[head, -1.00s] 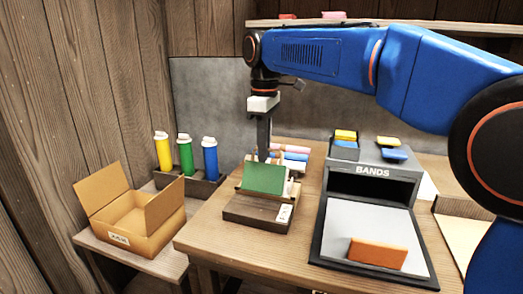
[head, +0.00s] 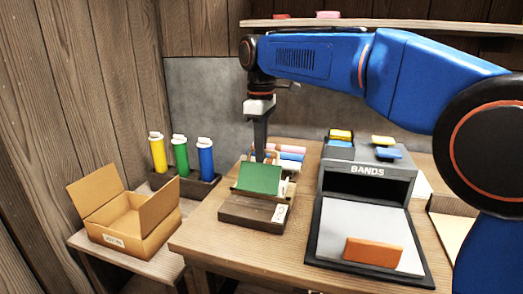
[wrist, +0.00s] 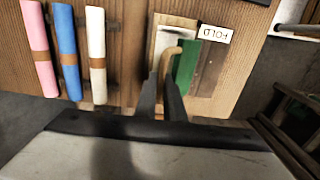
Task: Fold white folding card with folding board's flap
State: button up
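The folding board (head: 250,213) is a dark wooden base near the table's front left. Its green flap (head: 259,179) stands tilted up at the board's far part; in the wrist view the flap (wrist: 186,62) appears as a narrow green strip. A tan hooked handle (wrist: 172,50) is beside it. The white folding card (wrist: 165,42) shows partly beside the flap in the wrist view; in the head view it is mostly hidden. My gripper (head: 260,158) points down behind the flap. Its fingers (wrist: 159,82) are close together with the handle's end between them, seemingly gripping it.
Pink, blue and white banded rolls (wrist: 68,50) lie behind the board. The BANDS dispenser (head: 368,185) stands to the right, with an orange block (head: 374,252) on its tray. An open cardboard box (head: 133,222) and yellow, green and blue bottles (head: 180,155) stand left.

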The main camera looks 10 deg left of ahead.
jog(key=shift+o, duration=0.2)
notch_tip(320, 180, up, 11)
jog(key=shift+r, duration=0.55)
dwell(0.8)
